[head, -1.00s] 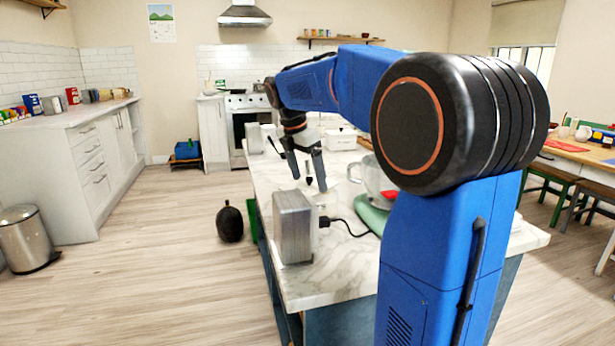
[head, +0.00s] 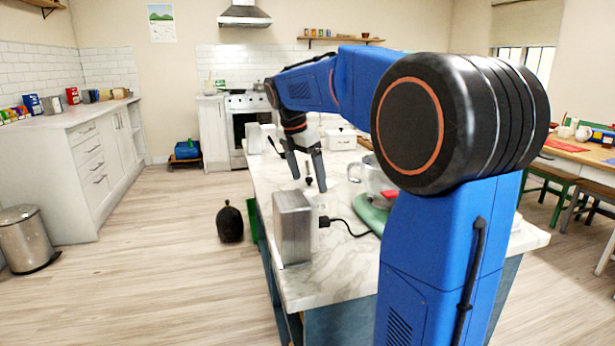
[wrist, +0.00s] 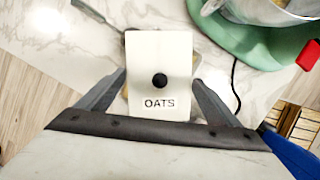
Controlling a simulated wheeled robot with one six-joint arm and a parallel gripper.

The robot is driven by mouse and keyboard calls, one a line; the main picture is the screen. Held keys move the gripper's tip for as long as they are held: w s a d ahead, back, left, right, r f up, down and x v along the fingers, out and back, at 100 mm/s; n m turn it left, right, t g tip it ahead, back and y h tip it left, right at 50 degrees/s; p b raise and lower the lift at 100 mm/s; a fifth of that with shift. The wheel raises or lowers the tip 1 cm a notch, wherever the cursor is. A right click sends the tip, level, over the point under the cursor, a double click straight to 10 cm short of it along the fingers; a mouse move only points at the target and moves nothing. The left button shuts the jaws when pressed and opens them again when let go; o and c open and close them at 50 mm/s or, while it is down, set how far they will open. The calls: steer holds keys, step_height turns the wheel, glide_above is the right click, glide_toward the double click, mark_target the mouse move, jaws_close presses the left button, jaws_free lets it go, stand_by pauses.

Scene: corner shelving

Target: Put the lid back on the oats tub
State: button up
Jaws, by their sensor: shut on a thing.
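The white rectangular oats lid (wrist: 158,60), with a black knob and the word OATS, fills the middle of the wrist view. My gripper (wrist: 160,84) has one finger at each side of it and is shut on it. In the head view my gripper (head: 309,183) points down over the marble worktop. The lid's white is hard to make out there against the marble. A thin tan edge shows beside the lid in the wrist view; I cannot tell whether it is the tub. The tub is otherwise hidden.
A grey metal box (head: 292,228) with a black cord stands at the worktop's (head: 340,275) near left edge. A green stand mixer (wrist: 262,40) with a bowl is to the right. A utensil (wrist: 95,12) lies at upper left. Marble around the lid is mostly clear.

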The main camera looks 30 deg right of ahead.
stand_by(0.8)
steer(key=o, duration=1)
steer(key=shift+r, duration=3.45)
jaws_close()
steer(key=shift+f, duration=2.25)
